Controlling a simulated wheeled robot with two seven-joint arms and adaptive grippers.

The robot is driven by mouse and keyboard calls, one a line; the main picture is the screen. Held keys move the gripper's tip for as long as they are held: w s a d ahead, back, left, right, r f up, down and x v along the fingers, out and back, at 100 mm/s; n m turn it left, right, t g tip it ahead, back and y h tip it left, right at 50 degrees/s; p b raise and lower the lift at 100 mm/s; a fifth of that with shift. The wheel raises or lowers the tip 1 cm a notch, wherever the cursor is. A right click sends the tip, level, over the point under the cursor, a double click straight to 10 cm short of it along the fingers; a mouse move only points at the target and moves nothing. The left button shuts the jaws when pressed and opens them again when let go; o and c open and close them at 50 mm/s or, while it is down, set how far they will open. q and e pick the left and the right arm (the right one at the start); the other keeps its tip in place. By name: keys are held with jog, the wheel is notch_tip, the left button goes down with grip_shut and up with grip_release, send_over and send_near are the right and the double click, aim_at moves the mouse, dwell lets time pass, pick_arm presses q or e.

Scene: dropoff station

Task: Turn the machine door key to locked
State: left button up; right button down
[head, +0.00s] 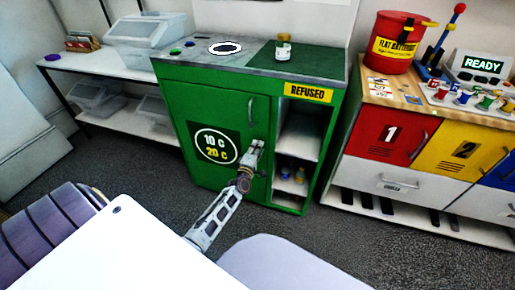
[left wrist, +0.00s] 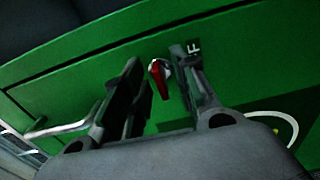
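The green machine (head: 176,120) stands in the middle of the head view, its door shut, with a metal handle (head: 253,108). My left gripper (head: 254,146) is at the right part of the door, below the handle, and hides the key in that view. In the left wrist view the red key (left wrist: 159,80) sits on the green door, between the two fingers of my left gripper (left wrist: 158,58). The fingers are apart with a gap beside the key. A white letter F shows beside the right finger; the rest of that label is hidden. My right gripper is not in view.
Open shelves with small bottles (head: 299,175) are right of the door, under a yellow REFUSED sign (head: 307,92). A jar (head: 283,47) stands on top. A cabinet with red (head: 384,140) and yellow doors is at the right, a white shelf (head: 95,62) at the left.

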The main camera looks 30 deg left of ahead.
pick_arm(q)
jog(key=v, duration=1.1)
dwell(0.4)
jog(key=shift+f, duration=0.1)
dwell(0.6)
